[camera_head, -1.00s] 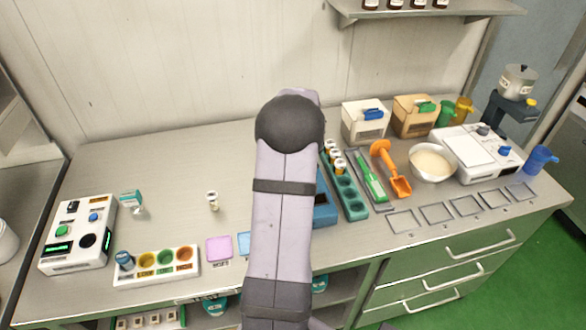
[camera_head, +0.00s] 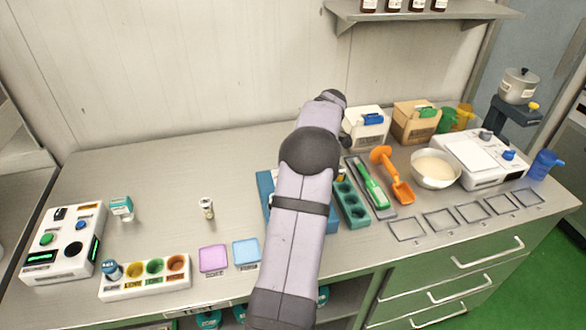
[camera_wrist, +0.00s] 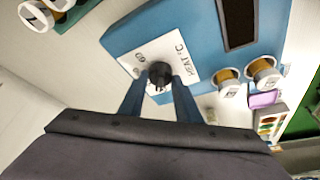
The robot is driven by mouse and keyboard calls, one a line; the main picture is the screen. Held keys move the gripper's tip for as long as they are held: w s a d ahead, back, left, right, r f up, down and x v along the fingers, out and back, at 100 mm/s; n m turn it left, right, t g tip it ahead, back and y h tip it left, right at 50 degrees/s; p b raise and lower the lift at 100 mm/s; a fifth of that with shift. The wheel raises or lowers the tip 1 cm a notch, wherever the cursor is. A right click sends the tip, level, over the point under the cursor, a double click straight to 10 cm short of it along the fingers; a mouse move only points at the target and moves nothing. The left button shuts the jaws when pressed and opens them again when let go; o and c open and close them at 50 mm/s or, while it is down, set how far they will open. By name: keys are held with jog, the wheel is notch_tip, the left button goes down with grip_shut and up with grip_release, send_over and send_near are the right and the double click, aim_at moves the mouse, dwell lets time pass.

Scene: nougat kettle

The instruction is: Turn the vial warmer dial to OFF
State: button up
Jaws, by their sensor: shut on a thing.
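The vial warmer (camera_wrist: 140,30) is a blue block with a dark display window. It also shows in the head view (camera_head: 265,192), mostly hidden behind my arm. Its black dial (camera_wrist: 158,70) sits on a white plate marked "HEAT °C", seen upside down, with a number beside it. I cannot read where the dial points. My gripper (camera_wrist: 160,84) has its two blue fingers shut on the dial, one on each side. In the head view my gripper is hidden behind my arm. Two vials with white caps (camera_wrist: 230,76) stand at the warmer's right side in the wrist view.
A teal vial rack (camera_head: 352,205), a tray with a green tool (camera_head: 371,184) and an orange scoop (camera_head: 396,180) lie close right of my arm. A small vial (camera_head: 206,209) stands on clear counter to the left. A white box (camera_head: 366,128) stands behind.

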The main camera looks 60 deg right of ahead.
jog(key=shift+d+n+y+p, duration=0.1)
jog(key=shift+n+y+p, duration=0.45)
jog(key=shift+n, duration=0.75)
jog(key=shift+g, duration=0.3)
jog(key=o, duration=1)
jog(key=shift+r, duration=0.1)
jog(key=shift+b+v, duration=0.45)
jog(key=shift+v, duration=3.1)
